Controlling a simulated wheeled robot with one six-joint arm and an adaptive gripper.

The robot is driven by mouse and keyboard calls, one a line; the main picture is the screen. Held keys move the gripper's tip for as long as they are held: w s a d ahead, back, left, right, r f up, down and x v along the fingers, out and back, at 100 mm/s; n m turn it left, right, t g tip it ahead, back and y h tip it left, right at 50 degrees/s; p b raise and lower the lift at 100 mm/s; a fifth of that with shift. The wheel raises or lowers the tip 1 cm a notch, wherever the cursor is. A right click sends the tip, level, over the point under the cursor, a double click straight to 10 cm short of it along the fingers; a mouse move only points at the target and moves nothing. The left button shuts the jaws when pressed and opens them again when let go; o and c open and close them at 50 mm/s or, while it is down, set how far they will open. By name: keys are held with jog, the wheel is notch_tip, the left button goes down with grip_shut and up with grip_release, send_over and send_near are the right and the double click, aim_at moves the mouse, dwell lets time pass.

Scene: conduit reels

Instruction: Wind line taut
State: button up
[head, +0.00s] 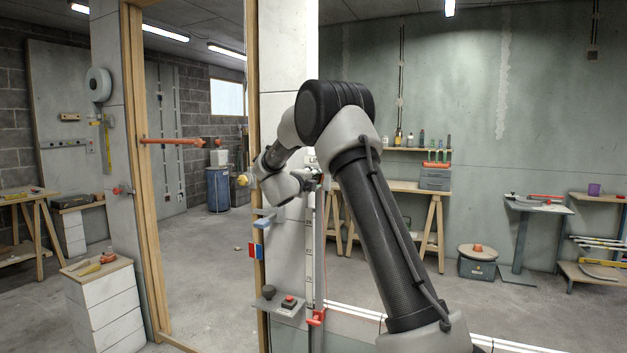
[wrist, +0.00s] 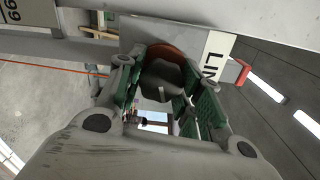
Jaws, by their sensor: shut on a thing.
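My gripper (wrist: 160,95) is shut on a dark rounded knob (wrist: 160,78) in the wrist view, with its green-padded fingers on either side. An orange-red disc (wrist: 172,52) shows behind the knob, against a pale plate (wrist: 222,50) with partly visible lettering "LIN". A thin orange line (wrist: 45,68) runs across the left of the wrist view. It looks straight there, but I cannot tell how taut it is. In the head view my arm's end is beside a pale upright post, and the knob is hidden.
A marked vertical rail (head: 310,250) runs down the post to a small shelf (head: 280,306) with a red block (head: 289,301) and a red clamp (head: 317,317). A wooden door frame (head: 140,170) stands left. A workbench (head: 395,186) is behind. Open floor lies through the doorway.

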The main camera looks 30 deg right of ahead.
jog(key=m, duration=0.4)
jog(key=shift+f+m, duration=0.2)
jog(key=shift+m, duration=0.1)
jog(key=m, duration=0.9)
jog(key=shift+a+f, duration=0.1)
jog(key=shift+w+m, duration=0.1)
jog(key=shift+m, duration=1.7)
jog(key=o, duration=1)
jog(key=shift+o, duration=0.2)
jog(key=v, duration=1.2)
